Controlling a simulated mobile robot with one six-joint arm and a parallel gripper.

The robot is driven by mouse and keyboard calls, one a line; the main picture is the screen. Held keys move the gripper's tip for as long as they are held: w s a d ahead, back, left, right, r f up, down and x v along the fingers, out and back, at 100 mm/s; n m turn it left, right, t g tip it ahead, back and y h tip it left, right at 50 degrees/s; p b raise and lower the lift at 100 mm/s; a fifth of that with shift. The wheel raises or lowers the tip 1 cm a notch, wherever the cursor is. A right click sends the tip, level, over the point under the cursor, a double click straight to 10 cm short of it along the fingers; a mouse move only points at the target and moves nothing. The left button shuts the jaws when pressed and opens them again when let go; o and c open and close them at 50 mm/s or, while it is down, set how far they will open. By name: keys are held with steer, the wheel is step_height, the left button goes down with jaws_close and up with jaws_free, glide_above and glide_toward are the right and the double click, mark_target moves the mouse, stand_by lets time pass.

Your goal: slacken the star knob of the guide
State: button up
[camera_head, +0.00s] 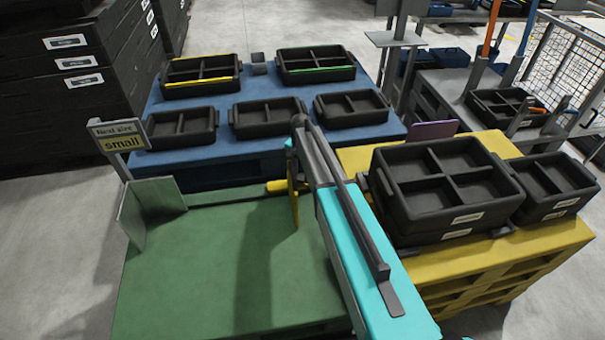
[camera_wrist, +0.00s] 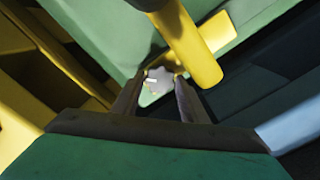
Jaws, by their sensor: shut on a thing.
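The pale, lobed star knob (camera_wrist: 157,79) shows in the wrist view between the tips of my dark fingers. My gripper (camera_wrist: 160,90) is shut on it. A yellow rod (camera_wrist: 187,42) of the guide passes close beyond the fingertips. In the head view the guide's yellow rod (camera_head: 276,186) and upright yellow plate (camera_head: 295,208) stand at the back edge of the green table (camera_head: 205,270). A grey-green angled plate (camera_head: 150,211) stands at that table's left corner. My arm hides the knob and fingertips in the head view.
A sign reading "Next size small" (camera_head: 118,138) stands at the back left. Black divided trays (camera_head: 268,133) sit on the blue table (camera_head: 228,152) behind. More black trays (camera_head: 445,226) stand on the yellow pallet (camera_head: 510,262) close right of my arm. The green tabletop is clear.

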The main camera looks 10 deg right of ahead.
mark_target(301, 177)
steer(key=shift+n, duration=0.4)
steer(key=o, duration=1)
steer(key=shift+o, duration=0.2)
steer(key=shift+r, duration=0.2)
step_height(301, 177, up, 14)
steer(key=shift+f+b, duration=0.25)
steer(key=shift+b, duration=0.1)
